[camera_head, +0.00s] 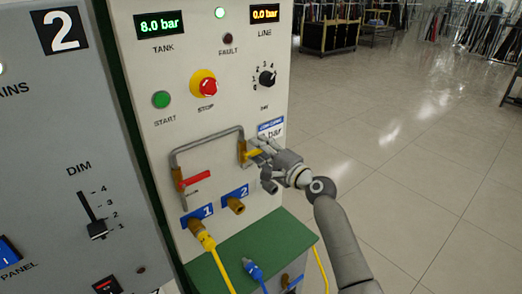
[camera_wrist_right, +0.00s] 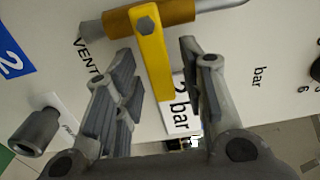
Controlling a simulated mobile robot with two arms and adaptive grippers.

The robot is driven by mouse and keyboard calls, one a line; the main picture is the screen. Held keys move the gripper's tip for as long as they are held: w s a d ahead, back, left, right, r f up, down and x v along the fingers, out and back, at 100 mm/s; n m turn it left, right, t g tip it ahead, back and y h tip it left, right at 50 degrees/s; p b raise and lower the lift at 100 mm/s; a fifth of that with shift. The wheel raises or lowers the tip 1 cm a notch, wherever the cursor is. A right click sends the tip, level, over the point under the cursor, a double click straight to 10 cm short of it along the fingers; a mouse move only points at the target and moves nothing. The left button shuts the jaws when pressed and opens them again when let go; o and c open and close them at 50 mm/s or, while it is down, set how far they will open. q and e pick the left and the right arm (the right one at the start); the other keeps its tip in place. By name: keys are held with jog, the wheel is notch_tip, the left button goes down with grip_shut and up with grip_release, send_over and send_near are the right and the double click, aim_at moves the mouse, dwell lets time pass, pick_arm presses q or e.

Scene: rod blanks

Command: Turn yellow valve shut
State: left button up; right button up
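The yellow valve handle (camera_head: 251,154) sits on the right leg of the grey pipe on the panel. In the right wrist view the yellow handle (camera_wrist_right: 152,60) is bolted to a brass body (camera_wrist_right: 178,14) and lies crosswise to the pipe. My right gripper (camera_head: 262,155) is at the handle. In the wrist view its fingers (camera_wrist_right: 160,85) stand apart on both sides of the handle, with visible gaps, so it is open and not clamped. In the head view the fingers partly hide the handle's end. My left gripper is not in view.
A red valve handle (camera_head: 195,180) is on the pipe's left leg. Below are brass ports, a yellow hose (camera_head: 215,262) and a blue plug (camera_head: 252,269) near a green ledge (camera_head: 250,249). A red stop button (camera_head: 207,87) is above. Open tiled floor (camera_head: 410,160) lies right.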

jog(key=v, duration=1.2)
